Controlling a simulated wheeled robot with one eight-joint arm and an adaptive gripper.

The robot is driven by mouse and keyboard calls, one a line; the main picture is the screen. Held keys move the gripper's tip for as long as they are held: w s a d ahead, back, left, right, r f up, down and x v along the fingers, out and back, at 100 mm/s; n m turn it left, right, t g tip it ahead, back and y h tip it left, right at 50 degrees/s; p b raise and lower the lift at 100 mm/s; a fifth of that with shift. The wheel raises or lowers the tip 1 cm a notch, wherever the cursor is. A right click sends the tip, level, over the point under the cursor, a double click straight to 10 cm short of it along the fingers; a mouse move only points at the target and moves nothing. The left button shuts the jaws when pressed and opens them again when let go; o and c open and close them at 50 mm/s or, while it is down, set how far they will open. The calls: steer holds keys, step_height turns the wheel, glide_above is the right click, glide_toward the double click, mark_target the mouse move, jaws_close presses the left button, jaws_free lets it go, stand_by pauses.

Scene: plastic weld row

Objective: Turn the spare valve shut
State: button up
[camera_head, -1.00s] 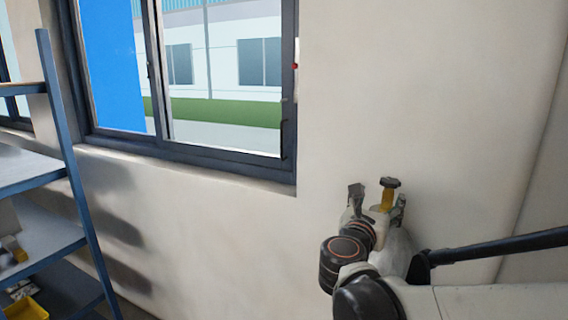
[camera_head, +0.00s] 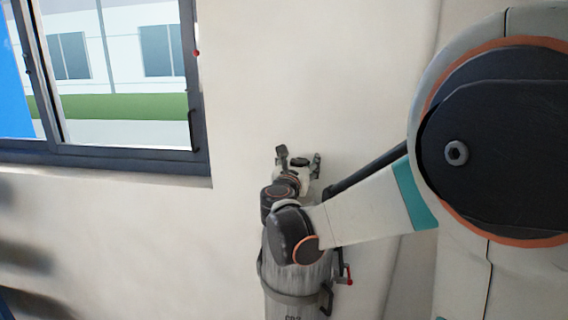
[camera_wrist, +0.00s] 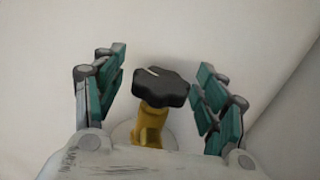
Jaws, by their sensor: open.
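The spare valve is a black lobed knob (camera_wrist: 162,87) with a pale mark on top, on a brass stem (camera_wrist: 150,128). My gripper (camera_wrist: 163,78) is open, with one teal-padded finger on each side of the knob and a visible gap to each. My wrist hides the stem and part of the cylinder there.
A pale wall (camera_head: 330,75) stands close behind the cylinder. A dark-framed window (camera_head: 120,90) is at the upper left. A small red-handled fitting (camera_head: 346,274) sits at the cylinder's right side. My arm fills the right of the head view.

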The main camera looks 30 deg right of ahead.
steer(key=c, duration=1.1)
steer(key=shift+a+m+g+h, duration=0.1)
steer(key=shift+m+g+h, duration=0.3)
steer(key=shift+h, duration=0.1)
steer(key=shift+m+g+h+b, duration=0.55)
steer(key=shift+m+g+h, duration=0.05)
steer(key=shift+g, duration=0.1)
steer(key=m+g+h+b, duration=0.1)
steer(key=m+g+h, duration=0.1)
steer(key=g, duration=0.1)
steer(key=shift+f+m, duration=0.1)
steer(key=shift+m, duration=0.2)
steer(key=m+g+h, duration=0.1)
steer(key=m+g, duration=0.1)
steer(key=g, duration=0.2)
steer(key=m+g+h+b, duration=0.1)
steer(key=m+g, duration=0.2)
steer(key=g, duration=0.1)
steer(key=shift+s+g, duration=0.1)
steer(key=shift+g, duration=0.2)
steer(key=shift+m, duration=0.3)
